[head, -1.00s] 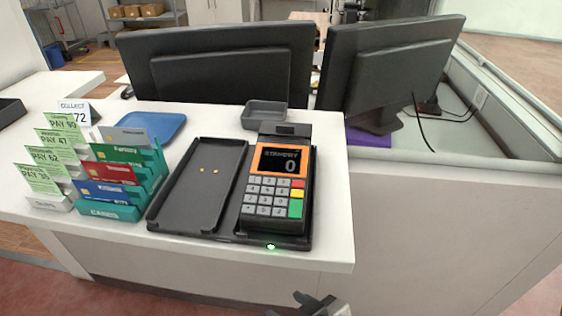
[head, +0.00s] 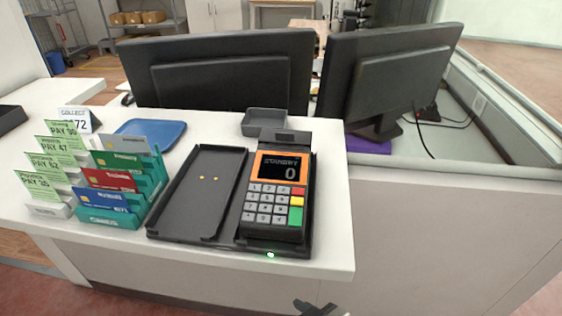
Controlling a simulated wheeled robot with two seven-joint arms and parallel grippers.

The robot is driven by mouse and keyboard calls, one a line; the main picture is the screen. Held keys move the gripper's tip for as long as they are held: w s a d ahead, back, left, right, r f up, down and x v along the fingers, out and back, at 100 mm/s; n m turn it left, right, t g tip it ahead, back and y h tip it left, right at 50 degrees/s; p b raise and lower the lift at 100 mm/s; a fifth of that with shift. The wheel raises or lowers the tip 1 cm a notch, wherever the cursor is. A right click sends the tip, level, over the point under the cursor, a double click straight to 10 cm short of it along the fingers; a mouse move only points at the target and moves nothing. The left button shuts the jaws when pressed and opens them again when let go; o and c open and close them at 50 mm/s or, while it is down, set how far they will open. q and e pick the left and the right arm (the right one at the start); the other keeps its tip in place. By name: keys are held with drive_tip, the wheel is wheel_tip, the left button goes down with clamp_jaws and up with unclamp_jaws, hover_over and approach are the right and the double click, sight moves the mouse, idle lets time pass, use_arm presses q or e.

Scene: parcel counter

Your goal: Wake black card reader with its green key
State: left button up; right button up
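The black card reader (head: 273,218) sits in the right bay of a black two-bay dock (head: 205,190) at the counter's front edge. Its orange-framed screen (head: 281,168) reads STANDBY and 0. The green key (head: 296,216) is at the lower right of the keypad, below the yellow and red keys. A dark gripper (head: 316,308), apparently my right one, shows only in part at the bottom edge, below and in front of the counter, well apart from the reader. Its fingers are too cut off to tell their state. My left gripper is out of view.
Left of the dock stand a green card holder (head: 108,217) with several cards and green PAY slips (head: 41,186). Behind are a blue tray (head: 150,132), a small grey tray (head: 264,122) and two monitors (head: 225,75). The dock's left bay is empty.

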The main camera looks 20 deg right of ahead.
idle(0.3)
clamp_jaws()
idle(1.6)
